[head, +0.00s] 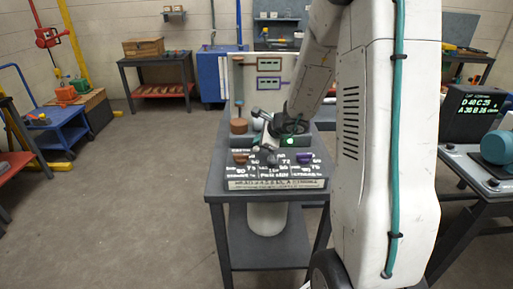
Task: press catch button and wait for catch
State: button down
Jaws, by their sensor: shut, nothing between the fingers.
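The catch station (276,184) stands on a grey table, with a sloped front panel of white lettering and small coloured controls. A brown knob-like piece (241,158) sits at the panel's left and a purple one (304,157) at its right. A green light (291,141) glows on the housing behind them. My gripper (269,152) is shut and empty, pointing down over the middle of the panel. I cannot tell which control is the catch button, or whether the fingertips touch one. My wrist hides part of the station.
A display (480,104) with green text and a teal motor (498,147) stand on the right bench. A blue cart (60,138) is at the left, a dark workbench (157,75) at the back. The floor at front left is clear.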

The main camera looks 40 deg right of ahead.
jog(key=shift+r, duration=0.35)
notch_tip(320, 180, up, 6)
dwell(0.6)
dwell(0.7)
